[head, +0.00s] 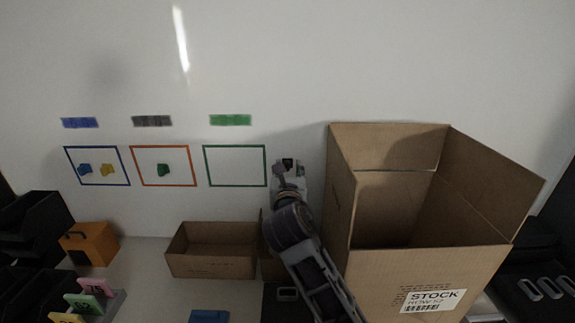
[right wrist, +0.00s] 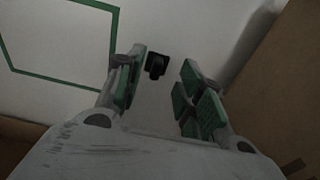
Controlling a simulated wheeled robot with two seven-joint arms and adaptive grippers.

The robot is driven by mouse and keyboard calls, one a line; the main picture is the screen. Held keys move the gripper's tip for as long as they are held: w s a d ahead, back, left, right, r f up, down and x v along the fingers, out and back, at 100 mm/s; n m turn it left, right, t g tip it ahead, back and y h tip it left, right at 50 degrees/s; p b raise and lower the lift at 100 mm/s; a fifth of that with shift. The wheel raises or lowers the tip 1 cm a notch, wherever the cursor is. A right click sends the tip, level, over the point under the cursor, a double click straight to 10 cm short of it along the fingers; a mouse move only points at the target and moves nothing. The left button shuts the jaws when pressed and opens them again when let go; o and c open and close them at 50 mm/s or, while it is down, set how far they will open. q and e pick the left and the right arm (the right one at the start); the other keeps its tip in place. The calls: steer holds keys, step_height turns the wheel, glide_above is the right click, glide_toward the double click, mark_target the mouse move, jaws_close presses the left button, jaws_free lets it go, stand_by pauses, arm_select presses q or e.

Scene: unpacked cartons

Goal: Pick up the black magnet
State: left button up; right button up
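The black magnet (right wrist: 157,66) is a small dark block on the white board, seen between my right gripper's fingers in the right wrist view. My right gripper (right wrist: 163,88) is open, with green-padded fingers apart on either side of the magnet. I cannot tell whether the fingertips reach past it; no finger visibly closes on it. In the head view my right gripper (head: 289,166) is up at the board, right of the green outlined square, and largely hides the magnet. My left gripper is not in view.
A large open STOCK carton (head: 425,262) stands close to the right of my right arm. A low open carton (head: 212,264) is below the board. The board has blue, orange and green outlined squares (head: 236,186); the green one is empty. Blue (head: 84,169), yellow (head: 107,170) and green (head: 163,170) magnets sit in the others.

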mark_target(287, 164)
steer(key=shift+w+a+p, duration=0.1)
steer(key=shift+w+p, duration=0.25)
steer(key=shift+w, duration=1.9)
jaws_close()
